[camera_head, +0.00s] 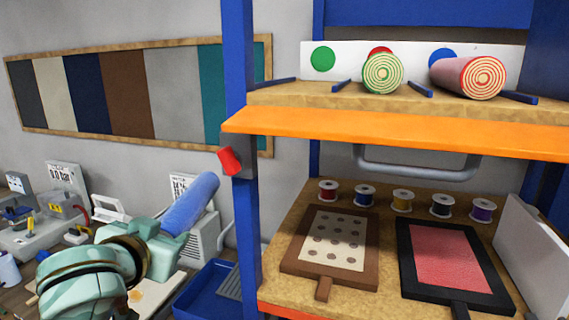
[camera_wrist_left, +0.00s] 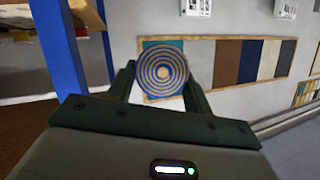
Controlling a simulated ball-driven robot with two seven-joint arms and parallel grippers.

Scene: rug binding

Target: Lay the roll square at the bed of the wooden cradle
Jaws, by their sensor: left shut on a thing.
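A blue roll (camera_head: 191,205) is held in my left gripper (camera_head: 170,235), to the left of the rack's blue post, slanting up to the right. In the left wrist view the roll's blue and tan spiral end (camera_wrist_left: 162,70) shows between the two fingers. A wooden shelf (camera_head: 290,97) at the top of the rack has short blue bars and green, red and blue dots on a white board behind. I cannot tell for sure whether this is the wooden cradle. My right gripper is not in view.
A green-ended roll (camera_head: 382,74) and a red roll (camera_head: 468,77) lie on the upper shelf. An orange front edge (camera_head: 400,138) and a blue post (camera_head: 241,190) stand out. Spools (camera_head: 403,200) and two paddle boards (camera_head: 330,240) fill the lower shelf. A blue tray (camera_head: 207,290) sits below.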

